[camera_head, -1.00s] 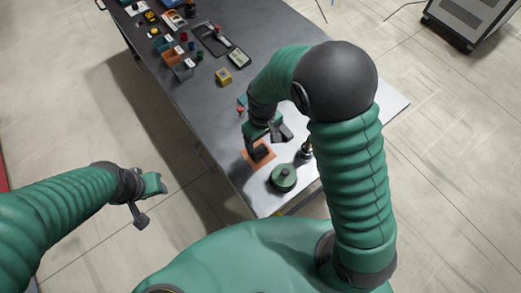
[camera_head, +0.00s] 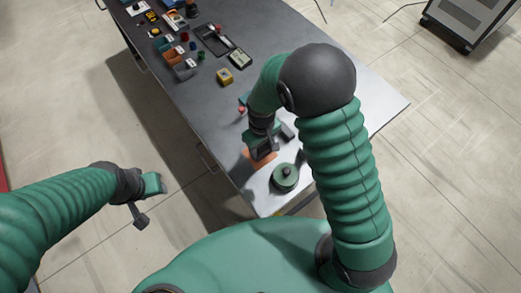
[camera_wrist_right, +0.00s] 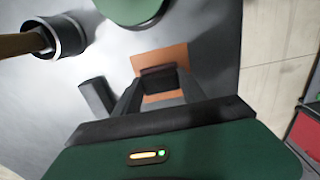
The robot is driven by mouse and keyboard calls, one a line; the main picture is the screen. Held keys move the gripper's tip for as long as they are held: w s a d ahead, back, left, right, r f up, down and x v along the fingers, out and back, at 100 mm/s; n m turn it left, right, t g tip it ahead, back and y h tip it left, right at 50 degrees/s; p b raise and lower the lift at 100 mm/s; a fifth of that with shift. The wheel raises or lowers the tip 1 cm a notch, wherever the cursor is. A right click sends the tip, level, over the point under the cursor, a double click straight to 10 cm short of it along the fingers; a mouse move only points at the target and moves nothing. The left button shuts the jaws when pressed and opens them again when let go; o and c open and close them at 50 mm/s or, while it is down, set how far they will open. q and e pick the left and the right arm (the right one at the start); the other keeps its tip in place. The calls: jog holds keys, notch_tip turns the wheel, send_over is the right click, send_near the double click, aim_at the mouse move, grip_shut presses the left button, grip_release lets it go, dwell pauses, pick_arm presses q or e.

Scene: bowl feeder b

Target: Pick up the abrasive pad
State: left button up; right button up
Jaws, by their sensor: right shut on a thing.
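In the head view my right gripper (camera_head: 262,147) is over the orange square (camera_head: 263,158), and the pad is not clearly visible there. My left gripper (camera_head: 149,201) is open and empty, off the table to the left.
A green round object (camera_head: 285,177) with a dark knob stands near the orange square. A brown-handled tool with a black collar (camera_wrist_right: 68,36) and a dark grey block (camera_wrist_right: 97,97) are close by. Bins and small parts crowd the table's far left end. The table's right side (camera_head: 385,105) looks clear.

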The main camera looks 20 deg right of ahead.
aim_at(261, 150)
jog(key=shift+a+r, duration=0.1)
jog(key=shift+a, duration=0.1)
grip_shut()
jog(key=shift+r, duration=0.6)
notch_tip(261, 150, up, 2)
jog(key=shift+r, duration=0.2)
jog(key=s+a, duration=0.2)
jog(key=s, duration=0.2)
jog(key=s+a, duration=0.2)
jog(key=s, duration=0.3)
jog(key=s+a+r+b, duration=0.1)
jog(key=s+a, duration=0.1)
jog(key=s, duration=0.3)
jog(key=shift+s+a+r, duration=0.1)
jog(key=shift+s+a, duration=0.1)
jog(key=shift+a, duration=0.2)
